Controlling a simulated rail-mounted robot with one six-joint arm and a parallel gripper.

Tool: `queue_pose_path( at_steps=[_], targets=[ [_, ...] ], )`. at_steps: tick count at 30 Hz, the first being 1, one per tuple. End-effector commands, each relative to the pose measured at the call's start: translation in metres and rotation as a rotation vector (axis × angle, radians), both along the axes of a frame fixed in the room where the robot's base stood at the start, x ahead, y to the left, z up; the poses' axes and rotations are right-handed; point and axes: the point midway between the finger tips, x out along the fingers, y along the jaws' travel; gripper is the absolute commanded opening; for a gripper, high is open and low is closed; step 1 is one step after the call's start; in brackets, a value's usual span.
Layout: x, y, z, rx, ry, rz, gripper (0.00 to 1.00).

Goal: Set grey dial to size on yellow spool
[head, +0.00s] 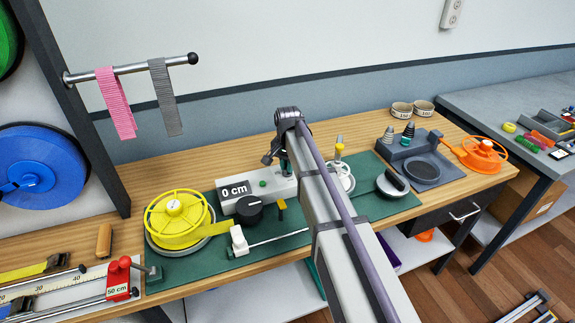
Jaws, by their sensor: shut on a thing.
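The yellow spool (178,216) lies flat on a round grey base at the left of the green mat. A small pale label sits on its hub, too small to read. A white box (280,190) beside it has a display (234,190) reading "0 cm". A dark grey dial (248,209) is on its front, uncovered. My gripper (283,170) points down over the back of the box, behind and to the right of the dial. It is apart from the dial in the picture. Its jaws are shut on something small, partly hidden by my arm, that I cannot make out.
On the green mat (196,275) are a rod with a white slider (239,240) and a round grey piece (392,183). A red "50 cm" stop (118,278) is front left. Straps hang on a bar (135,69).

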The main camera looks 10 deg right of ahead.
Motion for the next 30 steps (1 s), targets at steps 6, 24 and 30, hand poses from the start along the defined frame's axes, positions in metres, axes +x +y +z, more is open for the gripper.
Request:
queue_pose_path(
  at_steps=[6,24,30],
  targets=[
    [-0.0012,-0.0007,-0.0003,0.0,0.001,-0.133,0.0],
    [-0.0017,-0.001,-0.0003,0.0,0.001,-0.236,0.0],
    [-0.0017,-0.001,-0.0003,0.0,0.001,-0.236,0.17]
  ],
)
